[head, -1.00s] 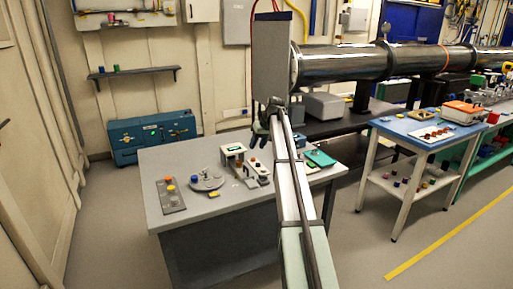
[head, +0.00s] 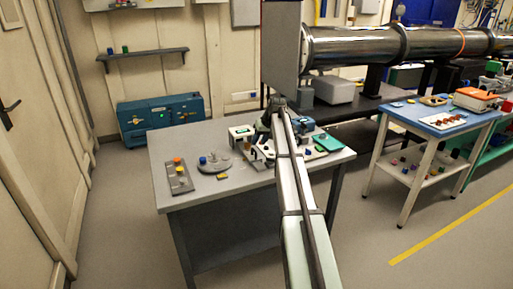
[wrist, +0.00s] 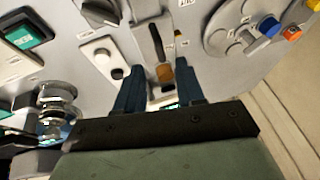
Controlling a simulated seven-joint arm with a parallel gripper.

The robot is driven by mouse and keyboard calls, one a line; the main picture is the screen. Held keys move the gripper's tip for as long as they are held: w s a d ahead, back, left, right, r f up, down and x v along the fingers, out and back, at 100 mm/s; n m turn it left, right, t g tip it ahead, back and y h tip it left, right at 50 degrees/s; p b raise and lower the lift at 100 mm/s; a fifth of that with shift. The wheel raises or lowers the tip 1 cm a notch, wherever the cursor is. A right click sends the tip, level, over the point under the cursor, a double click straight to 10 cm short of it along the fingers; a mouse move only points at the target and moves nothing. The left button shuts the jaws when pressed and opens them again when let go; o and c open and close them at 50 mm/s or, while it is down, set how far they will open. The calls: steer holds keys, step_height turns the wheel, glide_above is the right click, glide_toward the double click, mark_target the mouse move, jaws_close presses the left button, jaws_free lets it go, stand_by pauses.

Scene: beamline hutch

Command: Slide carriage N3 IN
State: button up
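In the wrist view a light panel carries a dark slot with a brown-orange slider knob (wrist: 165,74) at its near end. I cannot read which carriage this is; no N3 label is legible. My gripper (wrist: 160,66) is open, with one dark blue finger on each side of the knob. I cannot tell whether either finger touches it. In the head view my gripper (head: 266,136) is low over the devices on the grey table (head: 225,196), and my arm hides part of them.
A round plate (wrist: 225,38) with a blue knob (wrist: 267,25) lies to the right.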

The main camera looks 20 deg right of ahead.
steer(key=shift+x, duration=2.55)
steer(key=shift+c, duration=0.5)
jaws_close()
